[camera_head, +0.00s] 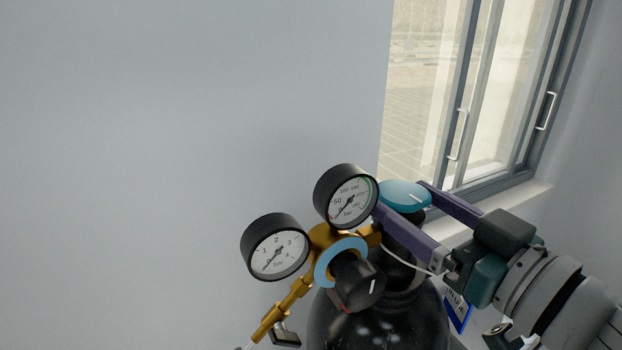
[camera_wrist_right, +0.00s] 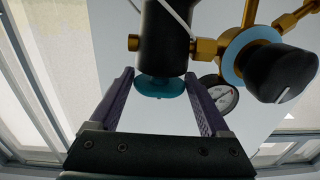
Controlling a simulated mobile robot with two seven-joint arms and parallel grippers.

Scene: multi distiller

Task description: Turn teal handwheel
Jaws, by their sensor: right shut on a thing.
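The teal handwheel (camera_head: 404,194) sits on top of the dark gas cylinder (camera_head: 345,328), behind the regulator, in the head view. It has a white mark on its upper face. My right gripper (camera_head: 402,200) comes in from the right, with one purple finger on each side of the handwheel, and is shut on it. In the right wrist view the handwheel (camera_wrist_right: 160,87) shows between the two fingertips (camera_wrist_right: 158,76), below the dark valve neck in the picture. The near finger hides part of the handwheel's lower edge in the head view. My left gripper is not in view.
The brass regulator (camera_head: 322,237) with two round gauges (camera_head: 275,255) and a black knob (camera_head: 360,284) stands in front of the valve, close to my right fingers. A window (camera_head: 480,100) with a sill is behind. The wall side at left is clear.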

